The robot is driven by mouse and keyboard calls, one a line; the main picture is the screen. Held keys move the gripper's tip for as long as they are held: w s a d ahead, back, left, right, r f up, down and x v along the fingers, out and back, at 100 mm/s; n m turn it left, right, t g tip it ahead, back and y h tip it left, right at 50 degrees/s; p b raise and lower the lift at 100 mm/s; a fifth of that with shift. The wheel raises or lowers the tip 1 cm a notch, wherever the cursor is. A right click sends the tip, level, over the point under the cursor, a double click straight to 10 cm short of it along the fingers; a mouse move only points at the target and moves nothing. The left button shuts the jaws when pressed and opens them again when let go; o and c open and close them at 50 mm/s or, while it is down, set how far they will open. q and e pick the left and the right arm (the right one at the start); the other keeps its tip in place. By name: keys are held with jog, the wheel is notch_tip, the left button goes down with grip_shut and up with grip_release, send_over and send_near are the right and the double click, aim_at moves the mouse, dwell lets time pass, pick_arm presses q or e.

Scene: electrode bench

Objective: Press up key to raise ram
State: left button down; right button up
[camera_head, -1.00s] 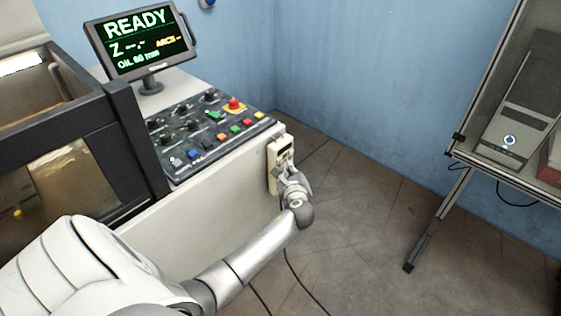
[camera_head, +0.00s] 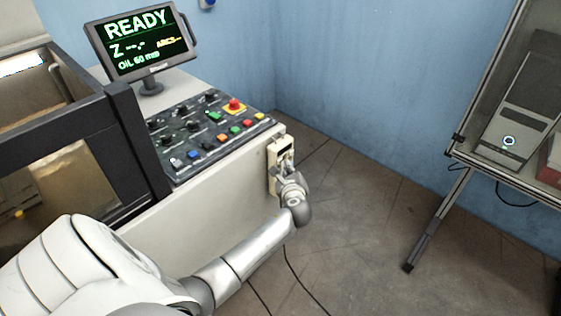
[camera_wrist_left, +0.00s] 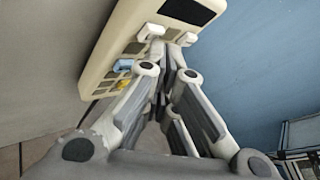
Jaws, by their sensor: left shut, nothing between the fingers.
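The beige hand pendant (camera_head: 275,155) hangs on the right end of the machine's white front panel. In the left wrist view the pendant (camera_wrist_left: 112,62) shows a dark display at its top and several keys, among them grey, white, blue and yellow ones. My left gripper (camera_head: 287,166) is shut and empty, with its fingertips at the pendant's key face. In the left wrist view the fingertips (camera_wrist_left: 168,48) overlap the keys just below the display. They hide part of the key face, and I cannot tell whether they touch a key. My right gripper is not in view.
A control panel (camera_head: 205,137) with knobs, coloured buttons and a red emergency stop (camera_head: 234,104) lies left of the pendant. Above it a monitor (camera_head: 140,42) reads READY. A dark cable runs over the floor (camera_head: 350,230). A metal-framed rack (camera_head: 436,222) stands at the right.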

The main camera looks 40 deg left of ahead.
pick_arm(q)
jog(key=shift+a, duration=0.4)
dwell(0.7)
jog(key=shift+d, duration=0.1)
jog(key=shift+d+p, duration=0.4)
jog(key=shift+d, duration=0.35)
jog(key=d, duration=0.5)
jog(key=shift+s, duration=0.25)
jog(key=shift+f, duration=0.1)
dwell(0.5)
